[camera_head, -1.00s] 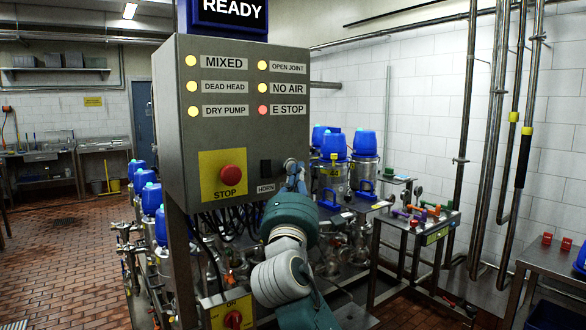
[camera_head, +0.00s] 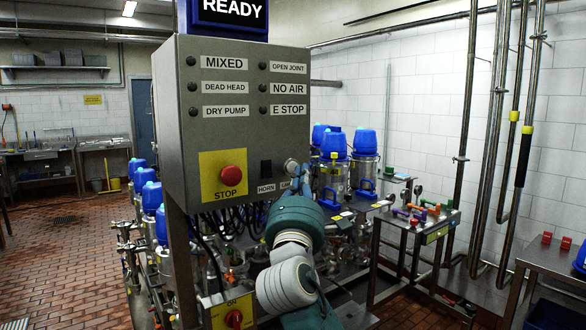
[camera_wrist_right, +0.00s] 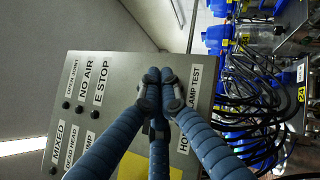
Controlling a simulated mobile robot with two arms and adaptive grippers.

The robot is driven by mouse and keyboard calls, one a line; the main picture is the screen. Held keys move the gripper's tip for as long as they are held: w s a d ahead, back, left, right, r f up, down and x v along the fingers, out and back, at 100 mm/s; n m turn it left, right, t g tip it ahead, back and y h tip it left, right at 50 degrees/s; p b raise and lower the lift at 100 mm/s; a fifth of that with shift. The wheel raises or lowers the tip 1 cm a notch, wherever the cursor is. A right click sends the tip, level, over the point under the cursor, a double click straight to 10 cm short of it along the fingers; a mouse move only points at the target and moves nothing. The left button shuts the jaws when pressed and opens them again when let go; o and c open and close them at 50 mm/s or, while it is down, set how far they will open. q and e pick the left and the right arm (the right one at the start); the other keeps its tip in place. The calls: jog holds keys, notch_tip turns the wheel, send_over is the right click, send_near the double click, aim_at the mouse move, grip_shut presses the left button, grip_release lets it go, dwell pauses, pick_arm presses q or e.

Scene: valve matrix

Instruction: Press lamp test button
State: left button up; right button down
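A grey control box (camera_head: 215,140) stands in front of me, with a READY sign (camera_head: 228,10) above it. A pale round button (camera_head: 291,166) is at the box's lower right corner, above a partly hidden label that the right wrist view shows as the LAMP TEST label (camera_wrist_right: 208,92). My right gripper (camera_head: 303,178) is at that corner, just right of the button in the picture. In the right wrist view its fingers (camera_wrist_right: 160,88) are closed together over the panel and hide the button; contact cannot be told. The indicator lamps (camera_head: 191,61) are dark. My left gripper is not in view.
A red STOP button (camera_head: 233,174) on a yellow plate and a dark HORN switch (camera_head: 266,170) sit left of the button. Blue-topped vessels (camera_head: 365,142) and a metal table (camera_head: 412,225) with coloured handles stand behind at right.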

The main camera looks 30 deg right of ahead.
jog(key=shift+s+d+p, duration=0.2)
jog(key=shift+s+p, duration=0.5)
jog(key=shift+s, duration=1.8)
